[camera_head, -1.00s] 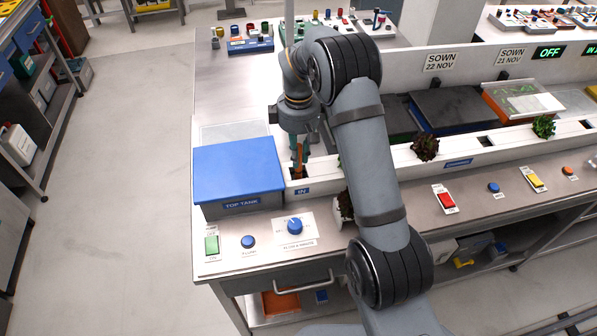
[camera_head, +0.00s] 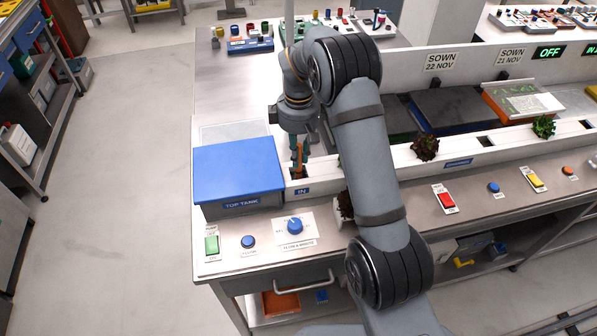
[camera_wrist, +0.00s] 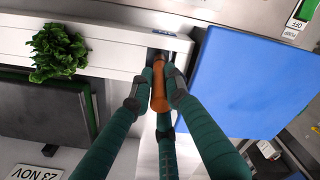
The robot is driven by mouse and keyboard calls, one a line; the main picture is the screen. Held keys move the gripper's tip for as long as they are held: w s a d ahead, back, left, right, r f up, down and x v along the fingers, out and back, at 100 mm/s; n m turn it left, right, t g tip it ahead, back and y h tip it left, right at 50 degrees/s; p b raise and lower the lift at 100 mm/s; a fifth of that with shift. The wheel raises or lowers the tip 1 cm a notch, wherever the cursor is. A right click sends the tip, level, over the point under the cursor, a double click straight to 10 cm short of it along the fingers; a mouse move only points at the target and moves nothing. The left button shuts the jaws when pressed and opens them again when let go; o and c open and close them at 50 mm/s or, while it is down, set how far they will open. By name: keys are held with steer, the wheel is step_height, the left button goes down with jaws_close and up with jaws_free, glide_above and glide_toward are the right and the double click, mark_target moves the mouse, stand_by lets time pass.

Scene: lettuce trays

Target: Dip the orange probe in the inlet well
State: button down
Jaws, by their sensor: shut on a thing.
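My gripper (camera_head: 299,157) is shut on the orange probe (camera_head: 298,154) above the inlet well (camera_head: 297,172), the dark opening at the left end of the white channel, marked IN. In the wrist view the teal fingers of my gripper (camera_wrist: 163,82) close around the orange probe (camera_wrist: 159,90). The probe's far end points at the dark inlet well (camera_wrist: 160,54). The fingers partly hide the well, and I cannot tell how deep the tip is in it.
The blue-lidded top tank (camera_head: 237,170) stands just left of the well. A dial (camera_head: 294,226) and buttons line the front panel. Lettuce plants (camera_head: 425,147) sit along the channel to the right. Trays (camera_head: 450,108) lie behind it.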

steer(key=shift+r, duration=0.1)
step_height(320, 180, up, 11)
steer(key=p, duration=0.9)
stand_by(0.3)
